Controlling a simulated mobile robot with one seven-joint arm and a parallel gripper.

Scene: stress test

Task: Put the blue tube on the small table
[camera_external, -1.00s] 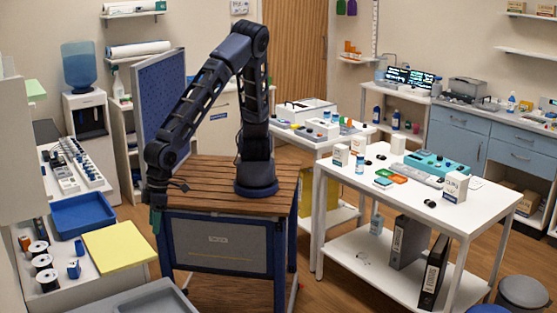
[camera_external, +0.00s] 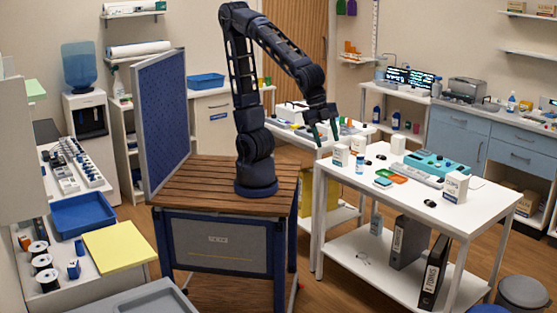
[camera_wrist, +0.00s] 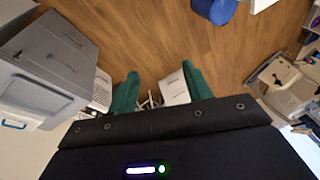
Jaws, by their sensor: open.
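My gripper (camera_external: 325,138) hangs over the back-left part of the white table (camera_external: 475,215) in the external view. Its two green fingers are open and apart in the wrist view (camera_wrist: 156,80), with no object seen held between them. A small blue cylinder with a light top (camera_external: 360,166) stands upright on that table, below and right of the fingers. Another small blue piece (camera_external: 74,269) is on the left counter. I cannot tell for certain which is the blue tube, nor which surface is the small table.
White boxes (camera_external: 341,155) stand close to the fingers. A teal device (camera_external: 440,164), an orange tray (camera_external: 393,174) and a white carton (camera_external: 454,187) are farther right on the table. A blue tray (camera_external: 82,213) and a yellow sheet (camera_external: 118,246) are on the left counter.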

